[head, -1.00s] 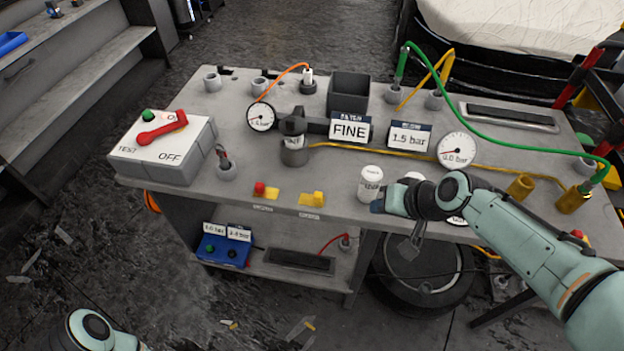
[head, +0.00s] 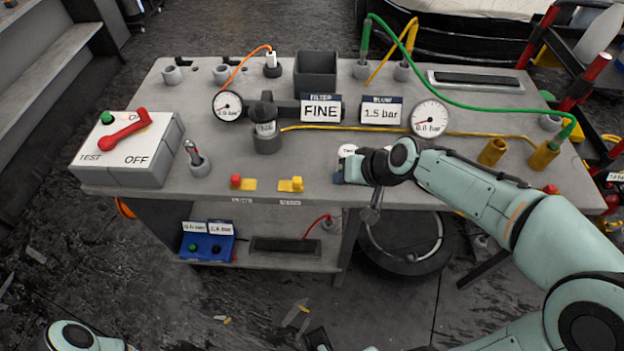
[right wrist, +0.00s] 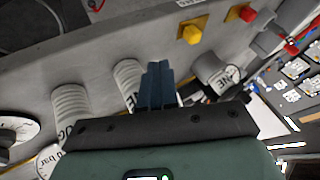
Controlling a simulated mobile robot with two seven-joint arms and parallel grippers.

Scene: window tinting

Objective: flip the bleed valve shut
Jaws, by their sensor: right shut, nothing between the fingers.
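Two small valves sit at the bench's front edge. One has a red knob (head: 236,181) at the left end of a yellow plate; the other has a yellow knob (head: 297,183) at the right end of its plate. The small labels below them are too blurred to read, so I cannot tell which is the bleed valve. My right gripper (head: 339,170) is shut and empty, to the right of the yellow knob and apart from it. In the right wrist view, its blue fingers (right wrist: 157,85) point toward the bench, with the yellow knob (right wrist: 190,34) beyond them.
White canisters (right wrist: 128,76) stand close to the right gripper. A grey cup with a dial (head: 266,140), gauges (head: 428,118) and a lever box (head: 125,160) stand on the bench. Green (head: 460,90) and yellow hoses cross it. The bench around the two knobs is clear.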

